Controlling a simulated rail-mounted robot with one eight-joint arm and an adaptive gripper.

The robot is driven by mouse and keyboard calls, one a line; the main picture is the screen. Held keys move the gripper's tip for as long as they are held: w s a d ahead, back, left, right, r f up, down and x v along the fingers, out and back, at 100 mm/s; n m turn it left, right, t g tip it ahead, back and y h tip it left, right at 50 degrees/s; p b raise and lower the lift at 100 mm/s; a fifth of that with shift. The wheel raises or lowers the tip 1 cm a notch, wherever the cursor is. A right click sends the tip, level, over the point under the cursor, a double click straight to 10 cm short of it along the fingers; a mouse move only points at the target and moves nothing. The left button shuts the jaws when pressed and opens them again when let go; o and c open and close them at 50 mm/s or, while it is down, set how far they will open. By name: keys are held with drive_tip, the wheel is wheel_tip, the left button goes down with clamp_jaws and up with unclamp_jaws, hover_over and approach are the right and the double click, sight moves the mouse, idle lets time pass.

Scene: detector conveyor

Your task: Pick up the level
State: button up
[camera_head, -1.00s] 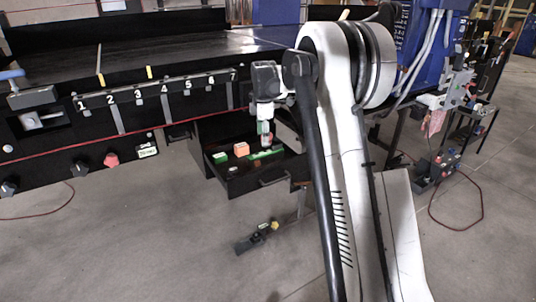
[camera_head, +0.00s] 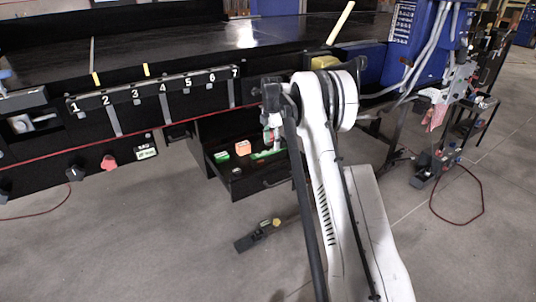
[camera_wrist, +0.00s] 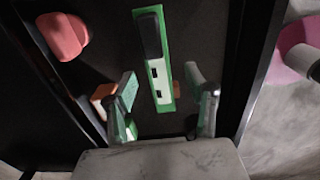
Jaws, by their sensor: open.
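The level is a long green bar with a white and black face. In the wrist view the level (camera_wrist: 151,45) lies lengthwise between my gripper's fingers, running away beyond their tips. In the head view the level (camera_head: 262,155) lies in the open black drawer (camera_head: 262,186), partly hidden by my gripper. My gripper (camera_head: 271,142) is over the drawer, pointing down. In the wrist view its two fingers (camera_wrist: 160,84) are apart, one on each side of the level. I cannot tell how much height separates the fingertips from it.
In the wrist view the orange box (camera_wrist: 101,93) is close to the left finger. The drawer walls enclose the space. The conveyor's numbered front (camera_head: 150,92) stands behind and left.

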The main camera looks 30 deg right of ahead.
sight(270, 151)
drive_tip(key=shift+s+f, duration=0.1)
drive_tip(key=shift+f, duration=0.7)
drive_tip(key=shift+w+a+f, duration=0.15)
drive_tip(key=shift+f, duration=1.15)
drive_tip(key=shift+w+a+f, duration=0.1)
drive_tip(key=shift+f, duration=1.2)
clamp_jaws()
